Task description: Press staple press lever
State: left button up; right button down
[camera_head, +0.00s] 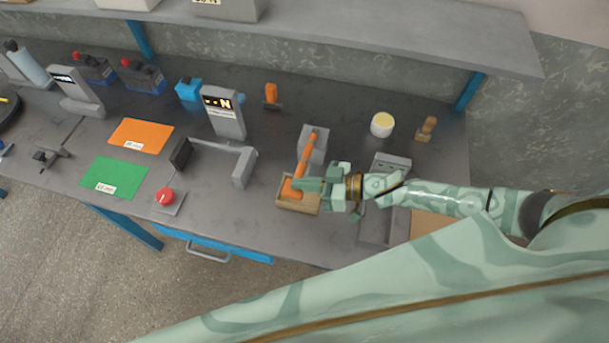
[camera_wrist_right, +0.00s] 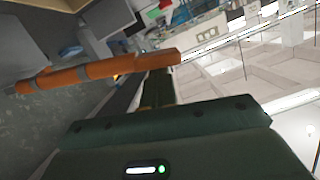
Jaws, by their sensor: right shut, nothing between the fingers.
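The staple press has a grey block (camera_head: 318,153) and a long orange lever (camera_head: 305,156) that slopes down toward the front. The lever's lower end is over a small wooden tray (camera_head: 301,208). My right gripper (camera_head: 302,185) is shut and empty, with its fingertips at the lower end of the lever. In the right wrist view the orange lever (camera_wrist_right: 95,71) runs across, close to the fingers. I cannot tell whether the fingers touch it. My left gripper is not in view.
A grey frame (camera_head: 243,168) and a red button (camera_head: 166,197) stand to the left, with green (camera_head: 115,172) and orange (camera_head: 141,135) mats beyond. A white cup (camera_head: 382,127) and a wooden-handled stamp (camera_head: 427,127) stand behind my right arm. A shelf (camera_head: 360,42) overhangs the back.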

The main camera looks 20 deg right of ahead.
notch_tip(320, 180, down, 6)
jog(key=s+n+b, duration=0.1)
jog(key=b, duration=0.1)
jog(key=shift+s+a+f+b, duration=0.2)
jog(key=shift+s+a+b, duration=0.1)
jog(key=shift+f, duration=0.1)
jog(key=r+p, duration=0.4)
jog(key=r, duration=0.1)
jog(key=shift+w, duration=0.25)
jog(key=v, duration=1)
jog(key=shift+s+a+t, duration=0.2)
jog(key=shift+t, duration=0.1)
